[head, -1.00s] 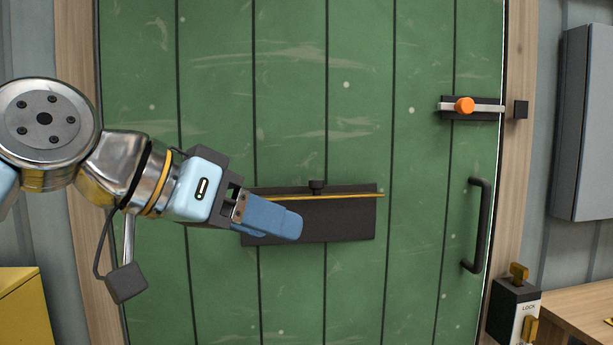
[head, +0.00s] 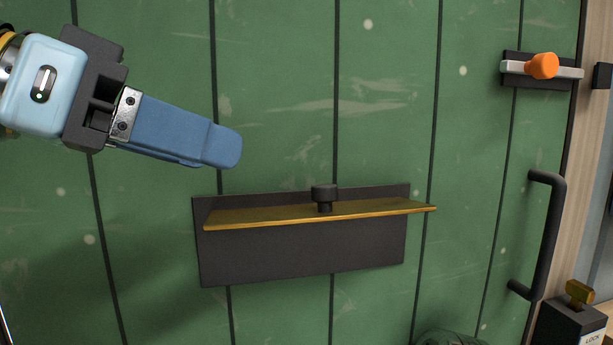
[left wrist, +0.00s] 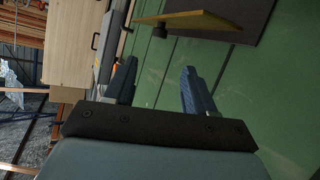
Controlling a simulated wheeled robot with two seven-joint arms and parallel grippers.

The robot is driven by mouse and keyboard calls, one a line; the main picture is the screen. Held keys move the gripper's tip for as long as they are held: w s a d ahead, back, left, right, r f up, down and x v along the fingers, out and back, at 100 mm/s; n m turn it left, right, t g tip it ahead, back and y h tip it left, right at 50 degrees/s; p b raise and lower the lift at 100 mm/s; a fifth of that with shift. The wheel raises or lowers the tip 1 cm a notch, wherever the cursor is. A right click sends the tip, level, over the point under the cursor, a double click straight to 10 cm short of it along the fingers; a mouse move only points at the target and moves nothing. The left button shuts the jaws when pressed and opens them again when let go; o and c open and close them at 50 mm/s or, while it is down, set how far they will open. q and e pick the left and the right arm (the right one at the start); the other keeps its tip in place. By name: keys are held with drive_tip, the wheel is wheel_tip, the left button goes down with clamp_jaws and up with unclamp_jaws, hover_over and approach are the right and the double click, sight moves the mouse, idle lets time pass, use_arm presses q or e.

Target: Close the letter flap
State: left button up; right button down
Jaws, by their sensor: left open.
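The brass letter flap (head: 385,208) sticks out roughly level from a black plate (head: 310,250) on the green door, so it stands open. A black knob (head: 324,193) sits above the flap's middle. The flap also shows at the top of the left wrist view (left wrist: 200,22), tilted by the camera's angle. My left gripper (head: 225,146), with blue fingers, is above and left of the flap and apart from it. In the left wrist view its two fingers (left wrist: 160,88) are spread with nothing between them. My right gripper is not in view.
The green door (head: 285,80) has a latch with an orange knob (head: 541,66) at upper right. A black pull handle (head: 549,235) stands out at right. A black lock box (head: 575,322) is at lower right. The door face around the flap is clear.

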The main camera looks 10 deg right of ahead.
sight(319, 185)
use_arm(q)
drive_tip(key=x, duration=1.2)
drive_tip(key=shift+d+f, duration=0.2)
drive_tip(key=shift+d, duration=0.15)
clamp_jaws()
